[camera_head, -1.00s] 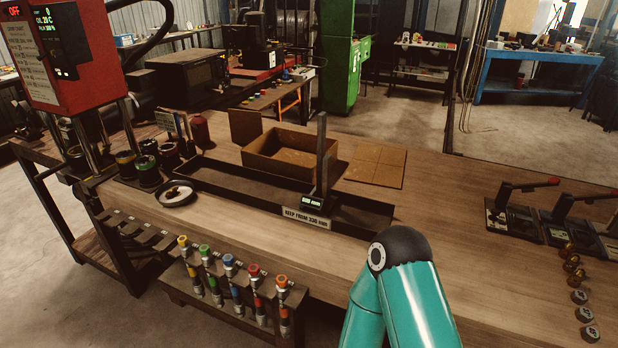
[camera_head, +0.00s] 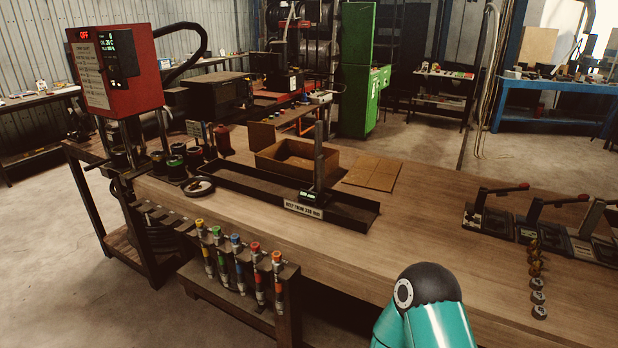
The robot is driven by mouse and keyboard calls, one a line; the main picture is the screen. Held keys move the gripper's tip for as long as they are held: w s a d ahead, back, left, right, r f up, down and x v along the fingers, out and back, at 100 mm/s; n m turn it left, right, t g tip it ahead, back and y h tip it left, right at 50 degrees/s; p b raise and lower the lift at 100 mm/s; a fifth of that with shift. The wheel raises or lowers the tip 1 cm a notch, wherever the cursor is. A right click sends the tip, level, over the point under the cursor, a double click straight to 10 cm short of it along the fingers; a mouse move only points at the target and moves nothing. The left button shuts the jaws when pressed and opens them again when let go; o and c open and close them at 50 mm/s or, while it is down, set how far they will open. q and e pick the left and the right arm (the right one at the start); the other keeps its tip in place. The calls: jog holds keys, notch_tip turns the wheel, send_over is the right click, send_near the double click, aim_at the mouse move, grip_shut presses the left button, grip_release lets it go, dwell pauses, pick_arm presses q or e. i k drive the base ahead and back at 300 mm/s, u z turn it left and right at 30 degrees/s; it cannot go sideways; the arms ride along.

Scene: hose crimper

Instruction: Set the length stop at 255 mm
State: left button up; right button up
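The length stop (camera_head: 318,165) is a dark upright post with a small display (camera_head: 306,196) at its foot. It stands at the right part of a long dark trough (camera_head: 250,187) on the wooden bench. A label plate (camera_head: 303,210) on the trough's front edge appears to begin "KEEP FROM"; its number is too small to read surely. The display's digits cannot be read. A teal arm link of mine with a black joint shows at the bottom, right of centre, in front of the bench. Neither gripper is in view.
The red crimper (camera_head: 118,70) stands at the left. An open cardboard box (camera_head: 295,160) sits behind the trough, with a flat cardboard sheet (camera_head: 372,174) beside it. Coloured-top hose pieces (camera_head: 238,262) hang along the front. Lever tools (camera_head: 545,215) stand at right. Bench between is clear.

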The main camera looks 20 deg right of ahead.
aim_at(315, 196)
jog(key=z, duration=0.2)
jog(key=i, duration=0.85)
jog(key=u, duration=0.1)
